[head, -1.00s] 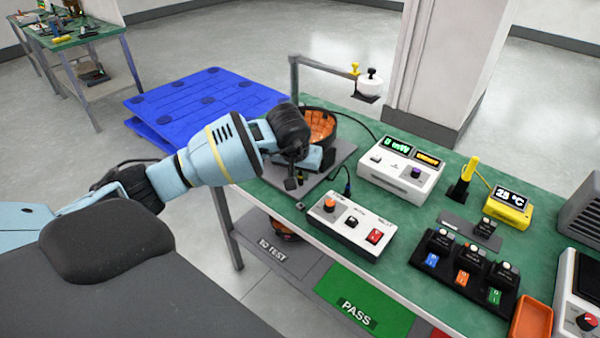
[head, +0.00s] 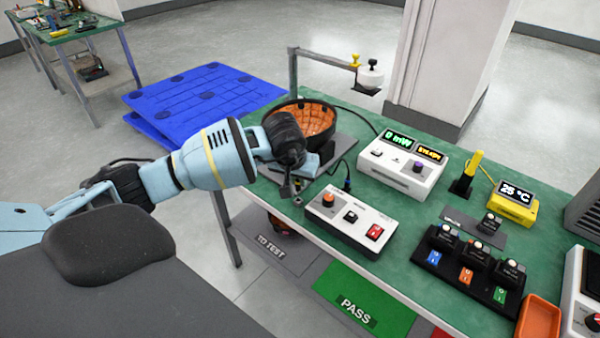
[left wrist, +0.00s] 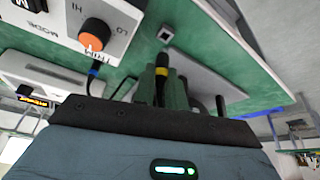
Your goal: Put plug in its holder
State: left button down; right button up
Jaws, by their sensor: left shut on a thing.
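The plug (left wrist: 162,72), black with a yellow band, is between the fingers of my left gripper (left wrist: 164,90) in the left wrist view. In the head view my left gripper (head: 289,188) is low over the near edge of the bench, and the plug is too small to make out there. A small square socket-like holder (left wrist: 165,33) with a dark opening sits near the bench edge, ahead of the plug's tip and apart from it in the picture. It also shows in the head view (head: 298,202), just beside the gripper. My right gripper is not in view.
A white control box (head: 350,222) with an orange knob stands right of the gripper. A cable with a blue connector (head: 347,184) runs behind it. A round orange-lined bowl-like fixture (head: 333,122) stands behind the arm. A white meter (head: 400,168) stands farther back.

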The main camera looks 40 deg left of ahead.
aim_at(297, 185)
pick_arm(q)
jog(key=shift+f, duration=0.8)
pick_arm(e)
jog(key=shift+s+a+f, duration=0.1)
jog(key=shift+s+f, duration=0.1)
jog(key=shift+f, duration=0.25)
pick_arm(q)
jog(key=shift+b, duration=0.3)
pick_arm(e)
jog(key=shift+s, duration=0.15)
